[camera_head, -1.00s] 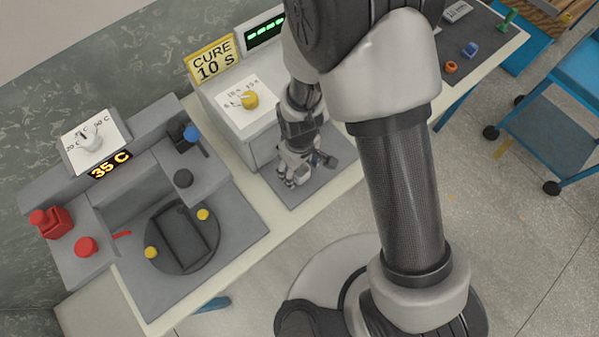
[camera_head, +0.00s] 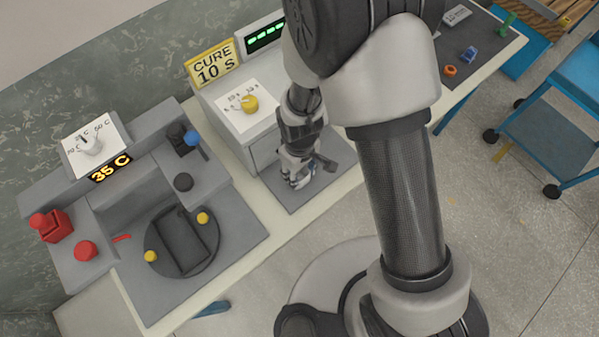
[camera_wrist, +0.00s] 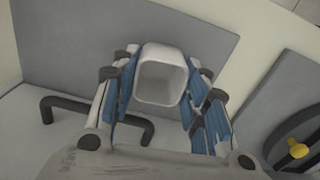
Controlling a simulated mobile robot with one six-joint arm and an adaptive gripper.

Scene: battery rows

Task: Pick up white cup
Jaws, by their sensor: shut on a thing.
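The white cup (camera_wrist: 161,82) is a small, rounded-square cup between my fingers in the wrist view, with its open mouth facing the camera. My gripper (camera_head: 299,180) is low over the grey mat in front of the cure box, and in the wrist view its blue-padded fingers close on the cup from both sides. In the head view the cup is mostly hidden by the fingers and too small to make out clearly. I cannot tell whether it still touches the mat.
The cure box (camera_head: 240,120) with a yellow knob stands just behind my gripper. A dark bar handle (camera_wrist: 92,106) is close to my fingers in the wrist view. A round dark fixture (camera_head: 182,240) with yellow knobs is at left. Small parts (camera_head: 468,54) lie at upper right.

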